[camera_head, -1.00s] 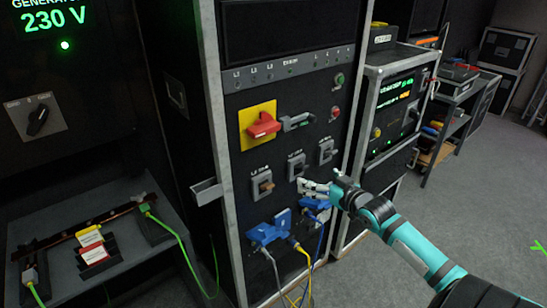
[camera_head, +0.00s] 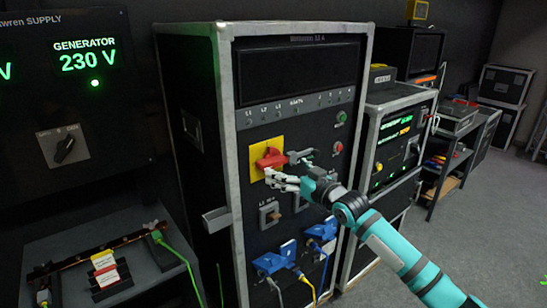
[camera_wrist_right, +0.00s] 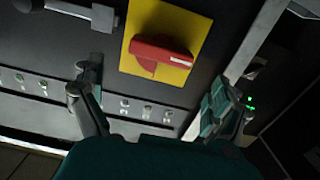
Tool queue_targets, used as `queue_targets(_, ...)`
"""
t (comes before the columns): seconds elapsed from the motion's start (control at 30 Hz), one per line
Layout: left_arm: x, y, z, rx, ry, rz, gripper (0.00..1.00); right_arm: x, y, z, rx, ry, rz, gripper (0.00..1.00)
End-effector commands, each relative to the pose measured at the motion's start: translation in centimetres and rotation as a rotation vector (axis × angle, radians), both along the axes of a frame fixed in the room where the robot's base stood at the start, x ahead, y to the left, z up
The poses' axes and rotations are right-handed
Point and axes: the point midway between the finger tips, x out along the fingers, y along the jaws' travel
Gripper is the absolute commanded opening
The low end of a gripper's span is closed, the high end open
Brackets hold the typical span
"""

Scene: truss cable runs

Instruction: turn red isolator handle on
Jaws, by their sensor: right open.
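The red isolator handle (camera_head: 270,158) sits on a yellow square plate (camera_head: 256,149) on the front of the black rack. It lies roughly crosswise, tilted slightly in the head view. In the right wrist view the red handle (camera_wrist_right: 160,52) shows on its yellow plate (camera_wrist_right: 185,20), beyond and between my finger tips. My right gripper (camera_head: 275,182) is open and empty, just below the handle in the head view. In the wrist view the right gripper (camera_wrist_right: 152,98) has its fingers spread wide, apparently apart from the handle. My left gripper is not in view.
A grey lever (camera_head: 300,156) sits just right of the handle. Small switches (camera_head: 269,215) and blue connectors (camera_head: 275,258) with cables are below. A metal-edged frame (camera_head: 228,130) borders the rack. A second rack unit (camera_head: 395,140) stands to the right.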

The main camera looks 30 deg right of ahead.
Motion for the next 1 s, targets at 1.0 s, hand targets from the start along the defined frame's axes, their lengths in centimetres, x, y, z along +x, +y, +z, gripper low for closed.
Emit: queue_targets(1.0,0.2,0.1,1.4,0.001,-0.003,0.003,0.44,6.9,0.6,0.0,-0.001,-0.001,0.0,0.7)
